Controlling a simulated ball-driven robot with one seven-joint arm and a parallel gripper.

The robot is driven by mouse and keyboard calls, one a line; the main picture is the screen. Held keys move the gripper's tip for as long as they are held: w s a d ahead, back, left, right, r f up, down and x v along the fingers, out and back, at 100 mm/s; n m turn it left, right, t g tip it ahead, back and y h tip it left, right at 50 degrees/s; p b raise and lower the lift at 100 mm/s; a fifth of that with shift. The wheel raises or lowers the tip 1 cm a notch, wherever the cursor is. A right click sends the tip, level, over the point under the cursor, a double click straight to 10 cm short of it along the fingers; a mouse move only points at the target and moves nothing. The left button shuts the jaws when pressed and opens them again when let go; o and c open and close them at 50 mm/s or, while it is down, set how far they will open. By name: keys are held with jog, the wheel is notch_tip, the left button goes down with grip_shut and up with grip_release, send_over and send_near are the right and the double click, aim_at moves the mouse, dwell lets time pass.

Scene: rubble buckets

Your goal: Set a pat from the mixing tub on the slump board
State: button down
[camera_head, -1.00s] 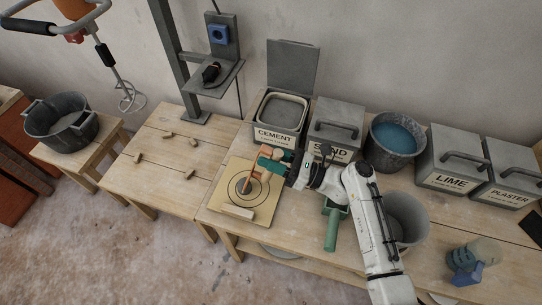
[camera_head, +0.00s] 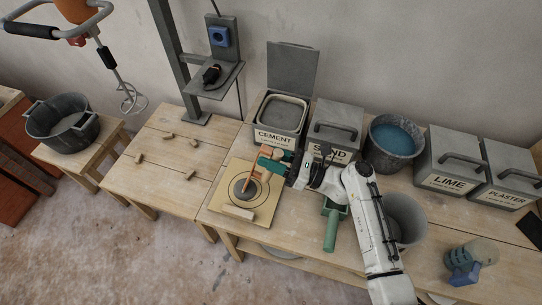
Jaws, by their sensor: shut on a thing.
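The mixing tub (camera_head: 40,130) stands on a wooden stool at the left, dark, two-handled, with grey mix inside. The slump board (camera_head: 263,214) is a pale square with dark rings, lying on the right-hand table. A round grey pat (camera_head: 240,193) lies inside its rings. My gripper (camera_head: 272,158) is shut on a wood-and-orange tool (camera_head: 256,173) that slants down over the board beside the pat. Whether the tool's lower end touches the pat or the board cannot be told. The gripper hides part of the board's back right corner.
A wooden strip (camera_head: 238,212) lies on the board's front edge. A green scoop (camera_head: 331,226), an open cement bin (camera_head: 276,134), a sand bin (camera_head: 337,130) and a water bucket (camera_head: 397,140) stand nearby. The mixer paddle (camera_head: 131,98) hangs near the tub.

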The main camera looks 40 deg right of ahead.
jog(key=shift+r+p, duration=2.7)
jog(key=shift+r, duration=0.25)
